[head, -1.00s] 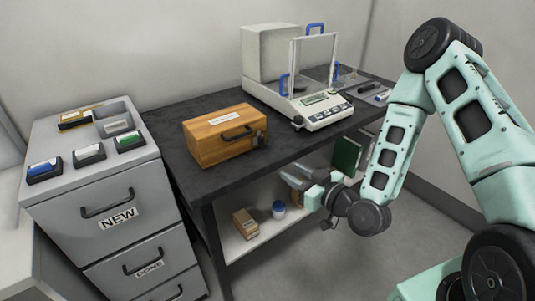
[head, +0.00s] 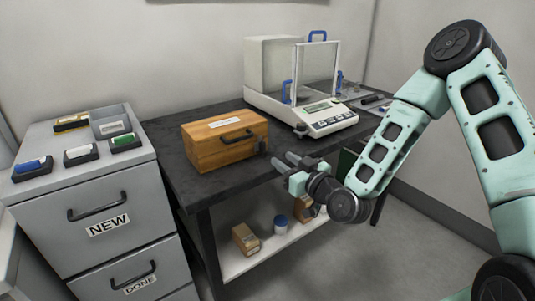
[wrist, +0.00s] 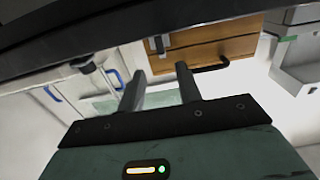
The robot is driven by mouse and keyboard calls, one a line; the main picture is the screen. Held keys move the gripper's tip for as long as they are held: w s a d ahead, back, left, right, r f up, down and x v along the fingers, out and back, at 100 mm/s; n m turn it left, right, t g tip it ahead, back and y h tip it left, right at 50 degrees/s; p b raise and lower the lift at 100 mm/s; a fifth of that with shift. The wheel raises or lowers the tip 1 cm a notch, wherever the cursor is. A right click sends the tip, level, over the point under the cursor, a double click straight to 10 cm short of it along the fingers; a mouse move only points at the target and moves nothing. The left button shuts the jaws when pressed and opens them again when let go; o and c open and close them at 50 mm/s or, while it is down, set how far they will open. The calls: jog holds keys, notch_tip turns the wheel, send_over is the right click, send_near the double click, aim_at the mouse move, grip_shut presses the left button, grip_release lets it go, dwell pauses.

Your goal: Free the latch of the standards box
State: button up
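The standards box (head: 222,152), wooden with a white label and a black handle, sits closed on the dark table.
A white balance (head: 325,118) with a clear shield stands on the table (head: 187,184) behind my gripper. A grey drawer cabinet (head: 50,222) holding small cases is at left. A lower shelf (head: 262,252) carries a carton and a jar.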

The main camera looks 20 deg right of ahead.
aim_at(265, 146)
jog(key=p+x, duration=0.1)
jog(key=x, duration=0.7)
jog(key=shift+w+a, duration=0.1)
jog(key=shift+w, duration=0.25)
grip_shut()
